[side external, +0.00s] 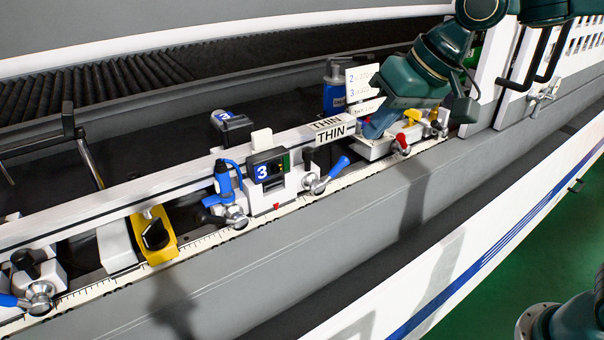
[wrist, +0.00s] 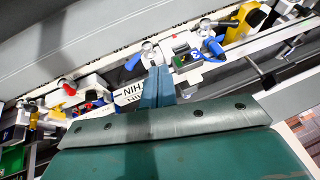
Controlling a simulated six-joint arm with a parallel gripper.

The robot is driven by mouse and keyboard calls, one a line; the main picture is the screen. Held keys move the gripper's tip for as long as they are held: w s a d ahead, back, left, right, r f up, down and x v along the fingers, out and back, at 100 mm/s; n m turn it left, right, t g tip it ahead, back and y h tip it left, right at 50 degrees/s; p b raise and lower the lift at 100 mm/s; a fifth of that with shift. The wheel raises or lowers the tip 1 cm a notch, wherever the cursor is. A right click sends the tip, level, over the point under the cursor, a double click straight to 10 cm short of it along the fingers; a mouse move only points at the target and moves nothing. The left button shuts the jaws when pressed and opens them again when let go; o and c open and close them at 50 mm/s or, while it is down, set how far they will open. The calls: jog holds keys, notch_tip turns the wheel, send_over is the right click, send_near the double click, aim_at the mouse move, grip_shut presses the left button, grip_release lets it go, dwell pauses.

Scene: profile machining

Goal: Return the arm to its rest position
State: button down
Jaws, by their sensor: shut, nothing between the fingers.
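My gripper (side external: 372,130) is a green body with teal-blue fingers. In the side view it hangs over the machine bed, just right of the "THIN" label (side external: 331,133), with its fingertips low by the rail. In the wrist view the two fingers (wrist: 157,86) lie together, shut and empty, near the upside-down label (wrist: 132,95). I cannot tell whether the fingertips touch anything. My arm comes in from the upper right of the side view.
A clamp unit marked 3 (side external: 267,172) with blue-handled levers stands left of my gripper. A yellow block (side external: 154,236) sits further left. A red-knobbed lever (side external: 401,144) and a white panel with black handles (side external: 497,62) are to the right.

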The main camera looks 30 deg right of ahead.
jog(key=s+d+f+h, duration=0.1)
jog(key=s+d, duration=0.5)
jog(key=s, duration=0.3)
jog(key=s+d+f+h, duration=0.1)
jog(key=s+d+f, duration=0.1)
jog(key=s+d, duration=0.4)
jog(key=s, duration=0.4)
jog(key=shift+d+f+n, duration=0.25)
jog(key=shift+n, duration=0.05)
